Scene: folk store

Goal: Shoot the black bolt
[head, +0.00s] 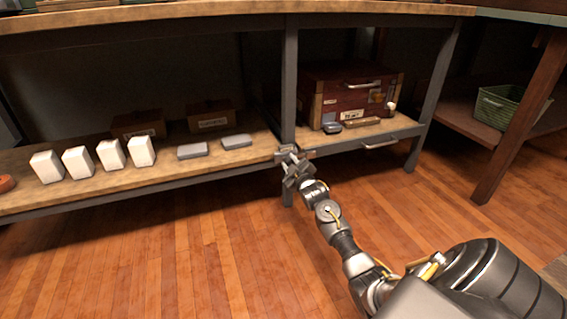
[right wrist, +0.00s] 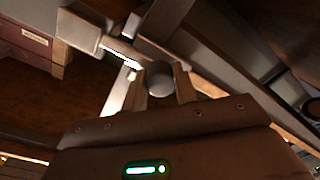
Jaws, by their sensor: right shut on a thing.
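My right gripper (head: 291,164) is at the front edge of the lower shelf, by the grey metal upright. It is shut on a dark rounded knob, which I take to be the handle of the black bolt (right wrist: 159,78); the knob sits between the two fingers in the right wrist view (right wrist: 160,88). A bright metal bar (right wrist: 120,56) runs up and left from near the fingers. In the head view the bolt is small and largely hidden by the gripper, so its exact position cannot be told. My left gripper is out of view.
A green basket (head: 510,106) is at right. The wooden floor in front is clear.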

